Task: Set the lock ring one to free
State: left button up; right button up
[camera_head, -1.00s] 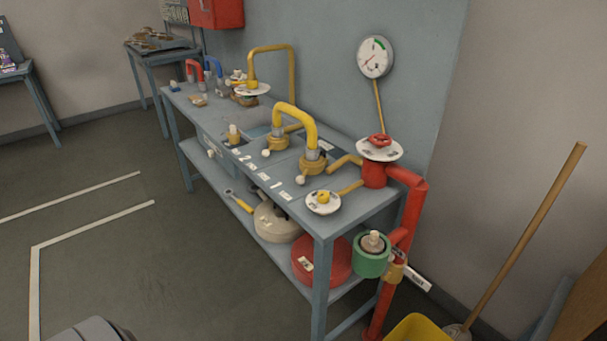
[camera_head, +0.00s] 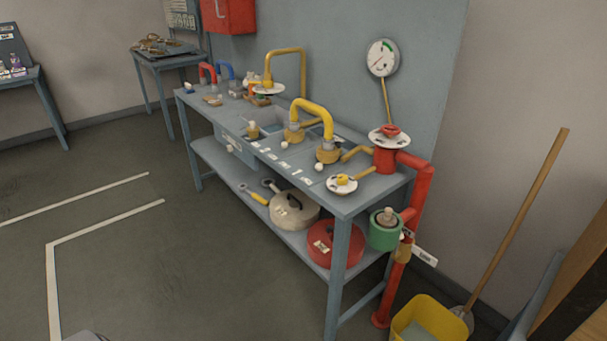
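Two brass lock rings sit on the bench top at the ends of a yellow bent hose (camera_head: 314,107). The left ring (camera_head: 293,133) and the right ring (camera_head: 328,154) each have a small pale ball knob at the front. White number labels lie along the bench's front edge, too small to read surely, so I cannot tell for certain which ring is one. Neither gripper is in view. Only a sliver of a grey part, likely mine, shows at the bottom left edge.
The grey-blue bench (camera_head: 355,199) carries a red standpipe (camera_head: 417,207) at its right end and pots on its lower shelf. A yellow bucket (camera_head: 420,318) with a mop stands at the right front. The floor before the bench is clear.

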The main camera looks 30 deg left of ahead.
aim_at(322, 158)
jog(key=u, duration=0.45)
jog(key=i, duration=0.95)
jog(key=z, duration=0.45)
